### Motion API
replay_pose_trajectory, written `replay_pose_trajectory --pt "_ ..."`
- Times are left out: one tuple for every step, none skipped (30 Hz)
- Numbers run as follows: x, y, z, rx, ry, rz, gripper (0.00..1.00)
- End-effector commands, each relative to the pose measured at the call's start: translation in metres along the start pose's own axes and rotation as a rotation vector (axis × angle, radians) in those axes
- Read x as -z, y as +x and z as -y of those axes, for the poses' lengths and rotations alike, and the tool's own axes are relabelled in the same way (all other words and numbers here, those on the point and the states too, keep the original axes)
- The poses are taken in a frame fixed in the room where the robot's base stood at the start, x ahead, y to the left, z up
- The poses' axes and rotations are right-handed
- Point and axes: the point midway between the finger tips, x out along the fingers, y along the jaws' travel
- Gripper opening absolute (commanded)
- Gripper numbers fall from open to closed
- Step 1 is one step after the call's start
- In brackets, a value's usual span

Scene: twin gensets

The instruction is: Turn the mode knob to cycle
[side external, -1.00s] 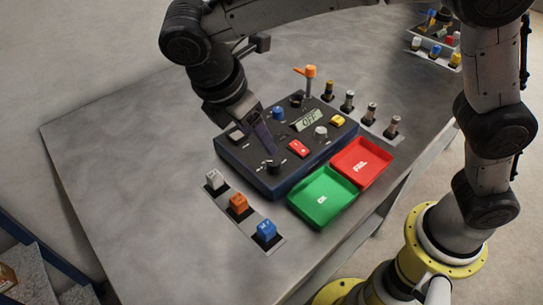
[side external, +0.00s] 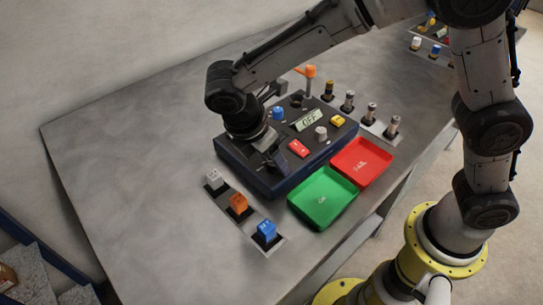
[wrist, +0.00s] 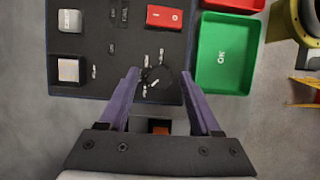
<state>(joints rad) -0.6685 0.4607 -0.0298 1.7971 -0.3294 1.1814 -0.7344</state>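A dark control panel (side external: 283,187) with a blue edge lies on the table, and its display (side external: 309,120) reads OFF. In the wrist view, a round black knob (wrist: 157,82) with a light pointer mark sits near the panel's edge, with small labels on its left that I cannot read clearly. It looks like the mode knob. My gripper (wrist: 159,74) is open, with one purple finger on each side of this knob; I cannot tell whether they touch it. In the side view my gripper (side external: 284,160) is low over the panel's near corner and hides the knob.
A red rocker switch (side external: 299,148), a white knob (side external: 321,132), a yellow button (side external: 337,121) and a blue knob (side external: 278,113) are on the panel. A green tray (side external: 322,199) and a red tray (side external: 362,162) stand beside it. Coloured blocks (side external: 238,204) stand in front.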

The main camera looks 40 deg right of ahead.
Motion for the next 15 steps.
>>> replay_pose_trajectory --pt "0.0 -0.0001 0.0 0.0 0.0 0.0 0.54" --pt "0.0 -0.0002 0.0 0.0 0.0 0.0 0.48" --pt "0.0 -0.0002 0.0 0.0 0.0 0.0 0.41" --pt "0.0 -0.0002 0.0 0.0 0.0 0.0 0.36" --pt "0.0 -0.0002 0.0 0.0 0.0 0.0 0.3" --pt "0.0 -0.0003 0.0 0.0 0.0 0.0 0.23" --pt "0.0 -0.0003 -0.0001 0.0 0.0 0.0 0.18" --pt "0.0 -0.0003 -0.0001 0.0 0.0 0.0 0.12" --pt "0.0 -0.0004 -0.0001 0.0 0.0 0.0 0.05" --pt "0.0 -0.0004 -0.0001 0.0 0.0 0.0 0.0" --pt "0.0 -0.0004 -0.0001 0.0 0.0 0.0 0.0" --pt "0.0 -0.0004 -0.0001 0.0 0.0 0.0 0.0" --pt "0.0 -0.0005 -0.0001 0.0 0.0 0.0 0.0" --pt "0.0 -0.0005 -0.0001 0.0 0.0 0.0 0.0" --pt "0.0 -0.0005 -0.0001 0.0 0.001 0.0 0.0"
